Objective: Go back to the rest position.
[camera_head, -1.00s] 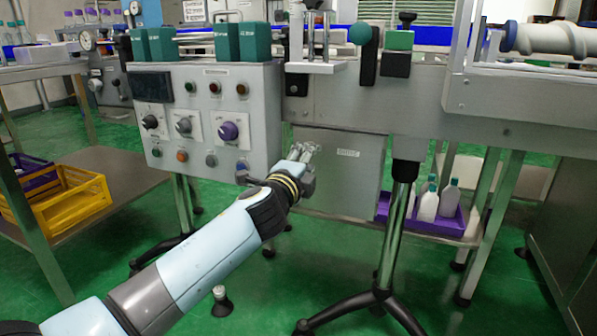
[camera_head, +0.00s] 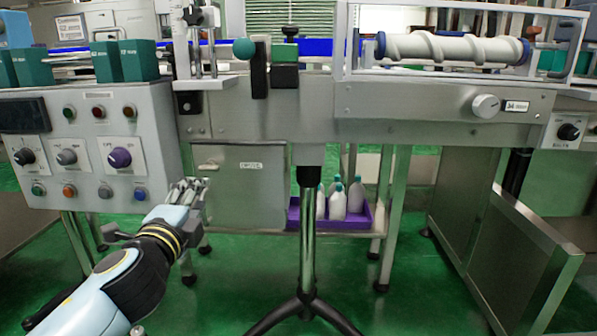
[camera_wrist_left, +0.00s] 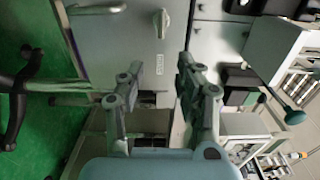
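My left gripper (camera_head: 188,190) is low in front of the machine, just left of the grey cabinet door (camera_head: 243,185) under the bed. In the left wrist view its two fingers (camera_wrist_left: 155,95) stand apart with nothing between them. The sleeve applicator machine (camera_head: 235,128) fills the middle of the head view, with its control panel (camera_head: 85,150) on the left. My right gripper is not in view.
A central leg (camera_head: 308,230) with a splayed black foot stands in front. A purple crate (camera_head: 368,218) with white bottles (camera_head: 338,204) sits on a low shelf behind it. A white screw (camera_head: 450,48) lies at upper right. Green floor (camera_head: 400,290) is open in front.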

